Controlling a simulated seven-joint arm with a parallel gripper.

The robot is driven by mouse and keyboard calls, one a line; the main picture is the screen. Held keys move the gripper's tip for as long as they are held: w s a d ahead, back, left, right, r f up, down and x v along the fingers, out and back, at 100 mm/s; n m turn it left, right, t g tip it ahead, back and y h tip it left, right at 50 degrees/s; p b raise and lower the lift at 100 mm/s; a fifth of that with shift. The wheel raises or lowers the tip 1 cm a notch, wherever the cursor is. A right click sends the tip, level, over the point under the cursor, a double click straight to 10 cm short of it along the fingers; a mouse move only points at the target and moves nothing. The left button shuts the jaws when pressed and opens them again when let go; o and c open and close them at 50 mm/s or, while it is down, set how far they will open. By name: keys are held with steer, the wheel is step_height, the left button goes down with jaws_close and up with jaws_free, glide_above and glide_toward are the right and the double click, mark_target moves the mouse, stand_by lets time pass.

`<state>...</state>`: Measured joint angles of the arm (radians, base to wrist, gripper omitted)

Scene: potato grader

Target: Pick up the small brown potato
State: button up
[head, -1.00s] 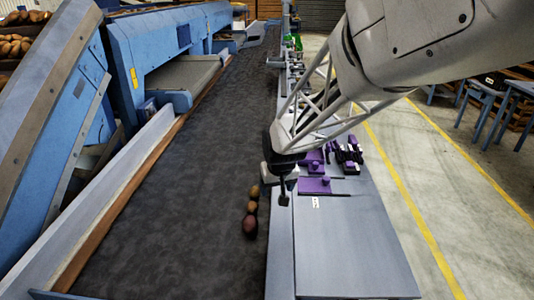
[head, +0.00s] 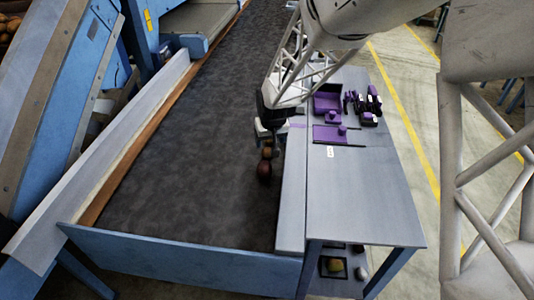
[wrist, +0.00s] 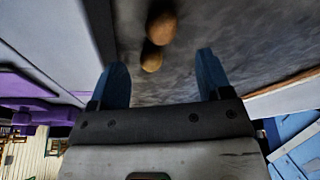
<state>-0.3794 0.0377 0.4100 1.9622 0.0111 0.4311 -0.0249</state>
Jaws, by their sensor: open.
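The small brown potato (wrist: 151,62) lies on the dark belt in the wrist view, near the line between my fingertips. A larger brown potato (wrist: 161,27) lies just beyond it, close or touching. My gripper (wrist: 161,58) is open, with one blue finger on each side and nothing held. In the head view my gripper (head: 267,131) is at the right edge of the belt, just behind the potatoes. A brown potato (head: 267,153) and a dark reddish potato (head: 264,169) show there in a row; my gripper partly covers the far end of the row.
The dark belt (head: 190,150) is otherwise clear to the left. A grey side rail (head: 292,205) runs close along its right. Beyond it a grey table (head: 365,195) bears purple trays (head: 328,100) and black parts. A blue end plate (head: 180,258) closes the near end.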

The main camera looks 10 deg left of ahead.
mark_target(268, 151)
steer(key=shift+x, duration=1.2)
steer(key=shift+x, duration=2.65)
steer(key=shift+s, duration=0.15)
steer(key=c, duration=1)
